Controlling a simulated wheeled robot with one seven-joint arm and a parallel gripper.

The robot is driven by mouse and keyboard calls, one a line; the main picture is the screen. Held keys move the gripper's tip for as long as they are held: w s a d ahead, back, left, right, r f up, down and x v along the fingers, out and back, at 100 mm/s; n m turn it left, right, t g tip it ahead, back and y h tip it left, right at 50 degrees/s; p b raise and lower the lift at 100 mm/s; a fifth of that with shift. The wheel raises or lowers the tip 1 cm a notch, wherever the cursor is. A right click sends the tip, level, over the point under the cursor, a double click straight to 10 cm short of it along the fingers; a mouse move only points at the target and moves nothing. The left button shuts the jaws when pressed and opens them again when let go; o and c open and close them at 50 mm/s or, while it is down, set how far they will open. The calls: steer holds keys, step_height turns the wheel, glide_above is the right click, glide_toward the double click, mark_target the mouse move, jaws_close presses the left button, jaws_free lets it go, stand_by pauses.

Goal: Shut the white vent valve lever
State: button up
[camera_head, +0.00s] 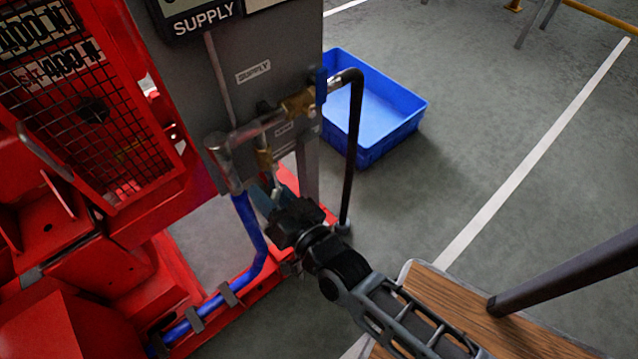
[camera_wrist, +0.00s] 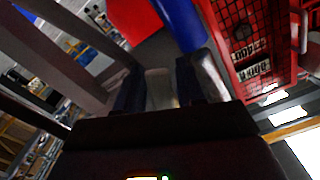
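The white vent valve lever (camera_head: 277,189) hangs down below a small brass valve (camera_head: 265,157) on the pipe under the grey panel. Its lower end is hidden by my gripper. My gripper (camera_head: 275,196) reaches up to it from below, with its fingers apart on either side of the lever. In the wrist view my gripper (camera_wrist: 160,90) shows two dark fingers with a pale piece (camera_wrist: 161,88) between them, which looks like the lever. I cannot tell whether either finger touches it.
A brass valve (camera_head: 298,104) sits on the pipe above. A black hose (camera_head: 354,145) bends down just right of my gripper. A blue hose (camera_head: 246,225) and the red pumpset (camera_head: 120,130) are on the left. A blue crate (camera_head: 395,125) stands on the floor behind.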

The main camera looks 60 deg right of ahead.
steer(key=shift+a, duration=0.15)
steer(key=shift+s+d+f+n+b, duration=0.1)
steer(key=shift+d+f+n+b, duration=0.3)
steer(key=shift+n+b, duration=0.45)
steer(key=n, duration=0.1)
steer(key=s+d+n+b, duration=0.1)
steer(key=n, duration=0.1)
steer(key=shift+d+f, duration=0.1)
steer(key=shift+d, duration=0.2)
steer(key=p+v, duration=0.1)
steer(key=v, duration=0.7)
steer(key=s+a+r+n+y+p, duration=0.1)
steer(key=s+r+p, duration=0.4)
steer(key=r, duration=0.3)
steer(key=s+a+r+n+g+y+p, duration=0.1)
steer(key=s+r+y+p, duration=0.1)
steer(key=s+r+p, duration=0.3)
steer(key=s+a+r+n+y+p, duration=0.1)
steer(key=s+r+p, duration=0.4)
steer(key=r, duration=0.7)
steer(key=shift+a+g+y+p, duration=0.3)
steer(key=shift+a+g, duration=0.1)
steer(key=shift+a, duration=0.2)
steer(key=shift+s, duration=0.15)
steer(key=shift+c, duration=0.4)
